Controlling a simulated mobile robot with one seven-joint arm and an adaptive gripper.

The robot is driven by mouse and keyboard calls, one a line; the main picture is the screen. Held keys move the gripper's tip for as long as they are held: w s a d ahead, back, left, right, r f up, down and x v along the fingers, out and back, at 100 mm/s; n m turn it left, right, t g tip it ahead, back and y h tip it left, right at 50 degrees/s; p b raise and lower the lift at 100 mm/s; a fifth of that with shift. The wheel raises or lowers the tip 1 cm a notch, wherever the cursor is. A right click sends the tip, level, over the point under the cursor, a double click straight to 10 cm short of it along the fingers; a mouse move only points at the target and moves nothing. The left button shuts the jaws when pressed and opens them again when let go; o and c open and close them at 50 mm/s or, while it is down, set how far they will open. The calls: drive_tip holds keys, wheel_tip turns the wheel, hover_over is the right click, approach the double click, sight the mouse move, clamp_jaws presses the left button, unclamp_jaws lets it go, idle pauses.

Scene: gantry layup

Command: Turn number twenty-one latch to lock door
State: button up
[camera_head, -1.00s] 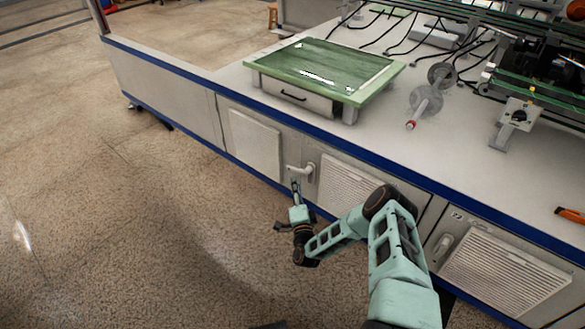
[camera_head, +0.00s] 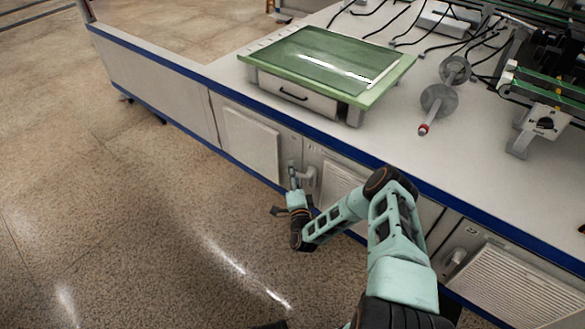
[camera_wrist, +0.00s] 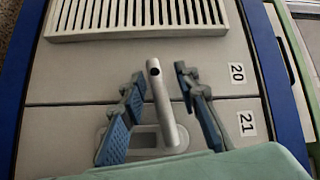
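The number twenty-one latch (camera_wrist: 163,105) is a light grey lever on an oval mount beside the "21" label (camera_wrist: 247,123). Its handle reaches across the seam onto the panel marked "20" (camera_wrist: 237,72). In the head view the latch (camera_head: 309,176) shows between two doors, its handle pointing left. My gripper (camera_wrist: 160,76) is open, with one blue-padded finger on each side of the handle. A gap shows on both sides in the wrist view; I cannot tell how deep the fingers reach. In the head view my gripper (camera_head: 291,171) is at the latch. Door 21 (camera_head: 340,182) looks closed, partly hidden by my arm.
Door 20 (camera_head: 250,143) is to the left, and a vented door with its own latch (camera_head: 455,258) is to the right. The blue-edged worktop (camera_head: 222,80) overhangs above, carrying a green-topped box (camera_head: 330,60). The floor (camera_head: 130,220) in front is clear.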

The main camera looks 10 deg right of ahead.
clamp_jaws()
